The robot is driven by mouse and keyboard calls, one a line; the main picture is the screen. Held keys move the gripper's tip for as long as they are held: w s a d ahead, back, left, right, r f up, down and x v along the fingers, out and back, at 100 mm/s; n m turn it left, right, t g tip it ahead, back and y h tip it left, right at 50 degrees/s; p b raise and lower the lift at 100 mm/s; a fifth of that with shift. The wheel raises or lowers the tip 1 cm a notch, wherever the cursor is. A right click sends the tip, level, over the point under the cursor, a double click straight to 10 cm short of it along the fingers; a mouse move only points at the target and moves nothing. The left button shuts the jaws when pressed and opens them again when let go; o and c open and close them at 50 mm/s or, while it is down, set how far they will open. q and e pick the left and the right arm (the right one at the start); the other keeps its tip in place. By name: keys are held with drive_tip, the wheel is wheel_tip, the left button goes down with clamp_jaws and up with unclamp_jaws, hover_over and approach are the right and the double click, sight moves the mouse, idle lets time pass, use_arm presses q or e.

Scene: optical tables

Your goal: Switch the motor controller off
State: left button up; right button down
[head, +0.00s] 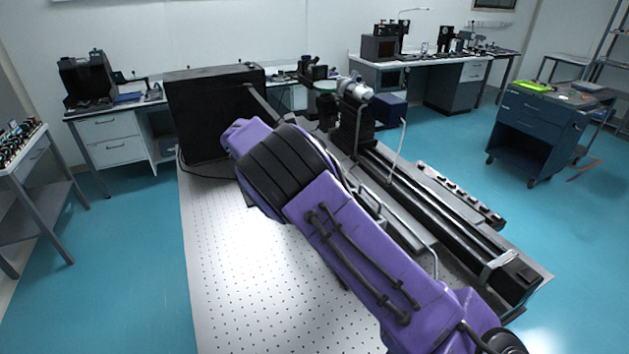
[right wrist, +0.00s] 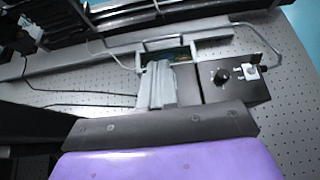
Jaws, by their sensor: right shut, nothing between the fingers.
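In the right wrist view, a black box with a round black knob and a small silver fitting (right wrist: 235,87) lies on the perforated table; it looks like the motor controller. My right gripper (right wrist: 160,66) is shut and empty, its grey fingers pointing away from the camera just left of that box. Whether the fingertips touch anything I cannot tell. The fitting's on or off position is too small to read. In the head view my purple right arm crosses the table and hides the gripper and the box. My left gripper is not in view.
A long black rail (head: 440,215) runs along the table's right side. A large black enclosure (head: 205,120) stands at the far left end. The perforated tabletop (head: 230,270) at front left is clear.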

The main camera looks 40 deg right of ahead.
drive_tip(key=shift+w+a+r, duration=0.1)
drive_tip(key=shift+a+r, duration=0.05)
drive_tip(key=shift+r, duration=0.65)
drive_tip(key=shift+a+r, duration=0.15)
drive_tip(key=shift+r, duration=0.6)
drive_tip(key=shift+d, duration=0.1)
